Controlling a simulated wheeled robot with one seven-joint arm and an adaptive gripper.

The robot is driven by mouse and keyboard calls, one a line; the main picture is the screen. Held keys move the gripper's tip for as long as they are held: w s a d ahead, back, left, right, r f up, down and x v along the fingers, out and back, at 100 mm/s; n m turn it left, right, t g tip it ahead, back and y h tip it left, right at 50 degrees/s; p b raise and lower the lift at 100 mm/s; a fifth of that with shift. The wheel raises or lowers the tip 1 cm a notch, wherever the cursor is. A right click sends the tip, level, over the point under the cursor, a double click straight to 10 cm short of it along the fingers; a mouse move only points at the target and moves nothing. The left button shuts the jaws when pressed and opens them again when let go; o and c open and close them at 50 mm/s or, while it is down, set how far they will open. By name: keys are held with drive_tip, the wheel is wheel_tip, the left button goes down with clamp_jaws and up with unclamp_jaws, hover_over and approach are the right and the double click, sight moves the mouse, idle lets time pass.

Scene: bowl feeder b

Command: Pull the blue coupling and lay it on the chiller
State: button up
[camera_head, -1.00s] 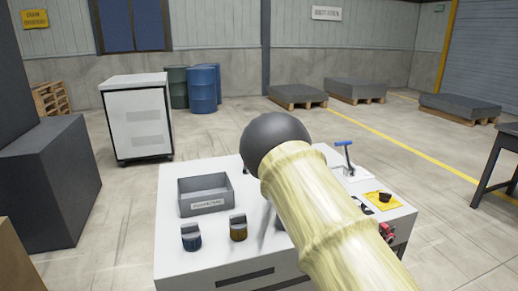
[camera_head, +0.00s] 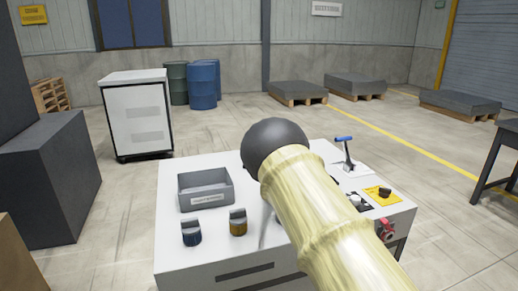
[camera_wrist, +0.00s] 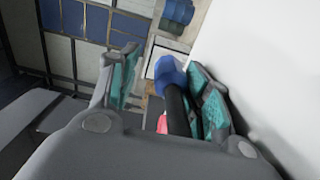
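The blue coupling (camera_wrist: 170,73) shows in the wrist view as a blue end on a black body. It lies close beside the right finger pad, with space to the left finger. My gripper (camera_wrist: 165,88) is open around this area; I cannot tell whether the right pad touches the coupling. In the head view my pale arm hides the gripper and the coupling. A low white unit (camera_head: 180,259) stands in front of me, and its white surface fills the right of the wrist view. No readable label shows which unit is the chiller.
The low unit carries a grey open tray (camera_head: 204,201), a blue-handled lever (camera_head: 344,139) and a yellow pad (camera_head: 378,198). A red fitting (camera_head: 385,231) juts from its right side. A white cabinet (camera_head: 137,123) stands behind left.

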idle(0.3)
wheel_tip(320, 180, up, 10)
drive_tip(key=shift+r, duration=0.1)
idle(0.4)
idle(0.4)
